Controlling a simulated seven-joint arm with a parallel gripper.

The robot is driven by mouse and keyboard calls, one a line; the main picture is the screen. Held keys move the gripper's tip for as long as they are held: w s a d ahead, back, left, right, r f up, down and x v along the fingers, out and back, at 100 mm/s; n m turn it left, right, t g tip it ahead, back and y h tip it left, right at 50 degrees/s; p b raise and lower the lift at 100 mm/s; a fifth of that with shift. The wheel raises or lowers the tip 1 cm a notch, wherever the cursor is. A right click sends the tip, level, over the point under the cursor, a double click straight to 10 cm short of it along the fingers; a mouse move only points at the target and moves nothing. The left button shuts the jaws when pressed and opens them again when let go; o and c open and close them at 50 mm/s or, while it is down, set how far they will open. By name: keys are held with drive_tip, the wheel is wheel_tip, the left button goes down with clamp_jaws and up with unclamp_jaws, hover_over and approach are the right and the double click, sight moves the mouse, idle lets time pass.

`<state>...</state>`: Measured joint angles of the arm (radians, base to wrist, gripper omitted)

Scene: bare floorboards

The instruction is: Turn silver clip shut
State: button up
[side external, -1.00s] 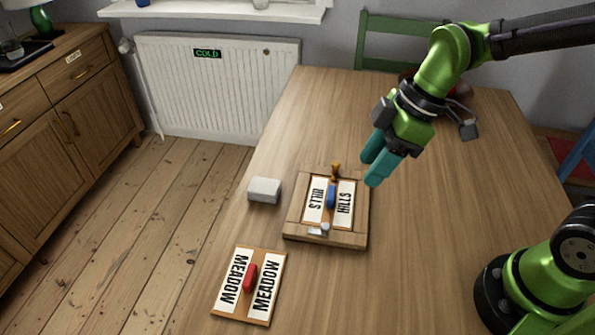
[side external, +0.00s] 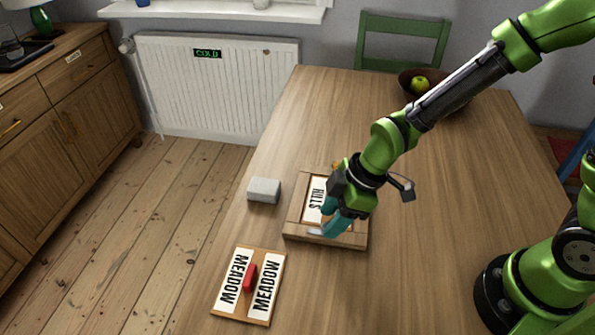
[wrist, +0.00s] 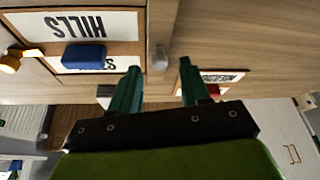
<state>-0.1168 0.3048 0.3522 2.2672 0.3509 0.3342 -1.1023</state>
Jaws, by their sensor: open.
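A wooden frame (side external: 296,222) lies on the table and holds a board with two white "HILLS" labels and a blue handle (wrist: 84,57). The silver clip (side external: 315,231) is on the frame's near bar, partly hidden by my fingers in the side view. In the wrist view the silver clip (wrist: 160,57) appears to lie along the bar, clear of the board. A gold clip (wrist: 12,61) is on the opposite bar. My gripper (side external: 333,225) is open, low over the near bar. In the wrist view its teal fingertips (wrist: 160,78) stand either side of the clip's line; contact cannot be told.
A board labelled "MEADOW" (side external: 233,278) with a red handle lies nearer on the table. A pale grey block (side external: 264,189) sits left of the frame at the table's edge. A fruit bowl (side external: 455,101) stands at the back right.

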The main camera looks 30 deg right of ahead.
drive_tip(key=shift+x, duration=0.95)
clamp_jaws()
